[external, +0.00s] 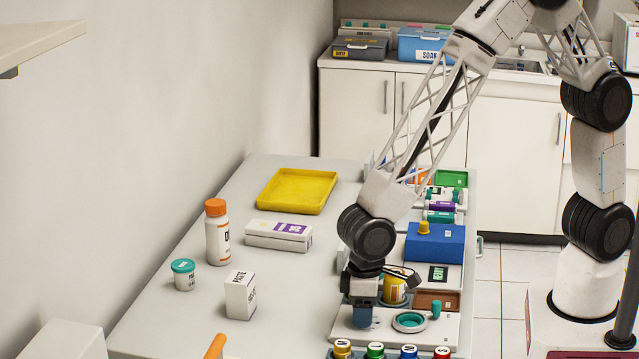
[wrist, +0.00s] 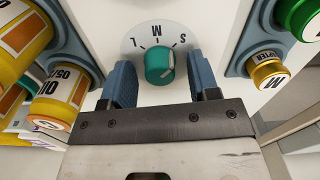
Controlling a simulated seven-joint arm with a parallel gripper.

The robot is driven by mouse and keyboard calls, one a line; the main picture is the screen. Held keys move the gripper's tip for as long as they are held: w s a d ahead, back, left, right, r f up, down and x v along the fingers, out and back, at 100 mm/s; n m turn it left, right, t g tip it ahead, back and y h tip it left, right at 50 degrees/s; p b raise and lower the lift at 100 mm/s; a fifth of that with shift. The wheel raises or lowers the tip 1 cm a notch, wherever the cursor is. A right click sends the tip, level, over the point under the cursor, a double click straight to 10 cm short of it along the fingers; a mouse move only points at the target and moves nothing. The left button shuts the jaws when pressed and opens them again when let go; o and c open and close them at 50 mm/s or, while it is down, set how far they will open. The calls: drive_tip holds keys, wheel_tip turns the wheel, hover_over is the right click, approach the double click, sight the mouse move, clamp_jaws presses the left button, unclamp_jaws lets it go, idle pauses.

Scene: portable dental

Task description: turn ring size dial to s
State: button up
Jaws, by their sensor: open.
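The ring size dial (wrist: 158,66) is a teal knob on a pale round plate with the letters L, M and S, on a white panel, in the wrist view. In the external view my gripper (external: 362,316) points down over the white panel (external: 387,338) at the front of the table. The dial is hidden there.
Several coloured-cap jars (external: 375,351) line the front edge. Yellow jars (wrist: 62,103) and a gold-capped jar (wrist: 268,72) flank the panel. The table's left-middle is partly free.

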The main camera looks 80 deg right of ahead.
drive_tip(key=shift+r, duration=0.15)
drive_tip(key=shift+r, duration=3.75)
drive_tip(key=shift+m, duration=0.5)
drive_tip(key=shift+f, duration=0.15)
drive_tip(key=shift+f, duration=3.75)
drive_tip(key=c, duration=0.9)
